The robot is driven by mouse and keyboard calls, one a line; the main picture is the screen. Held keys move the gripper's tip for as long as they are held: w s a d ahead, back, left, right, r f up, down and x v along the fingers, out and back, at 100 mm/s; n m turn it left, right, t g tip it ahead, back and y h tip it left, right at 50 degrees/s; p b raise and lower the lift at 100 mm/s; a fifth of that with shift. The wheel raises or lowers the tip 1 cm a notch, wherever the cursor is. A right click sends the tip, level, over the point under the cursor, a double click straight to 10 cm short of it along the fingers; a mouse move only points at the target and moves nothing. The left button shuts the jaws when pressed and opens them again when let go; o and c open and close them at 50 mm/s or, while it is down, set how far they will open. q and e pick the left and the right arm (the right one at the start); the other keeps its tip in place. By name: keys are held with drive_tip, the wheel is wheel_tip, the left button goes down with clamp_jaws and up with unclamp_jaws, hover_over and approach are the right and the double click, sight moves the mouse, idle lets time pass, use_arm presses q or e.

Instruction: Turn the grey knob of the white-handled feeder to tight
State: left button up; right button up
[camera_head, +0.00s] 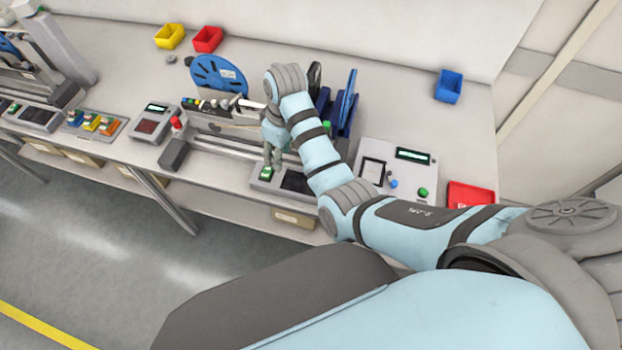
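The feeder trolley (215,147) stands on the bench left of centre, with a blue reel (217,76) behind it. A short white handle (251,104) shows on its top, just left of my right wrist. The grey knob cannot be made out; my arm covers part of the feeders there. My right gripper (271,156) points down at the front of the feeder row, right of the white handle. It is small and partly covered by my own wrist, so whether its fingers are open or shut cannot be told. My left gripper is out of view.
More blue reels (347,104) stand right of my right arm. A control box (397,165) and a red tray (470,195) lie further right. Yellow (169,37), red (207,39) and blue (449,86) bins stand at the back.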

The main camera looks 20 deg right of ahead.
drive_tip(key=s+d+f+m, duration=0.1)
drive_tip(key=s, duration=0.1)
drive_tip(key=s+d+f, duration=0.2)
drive_tip(key=s+d+f+m, duration=0.1)
drive_tip(key=s+d+f, duration=0.1)
drive_tip(key=shift+s+f+m+t+h, duration=0.25)
drive_tip(key=shift+s+m+t+h, duration=0.05)
drive_tip(key=shift+s, duration=0.1)
drive_tip(key=shift+w, duration=0.1)
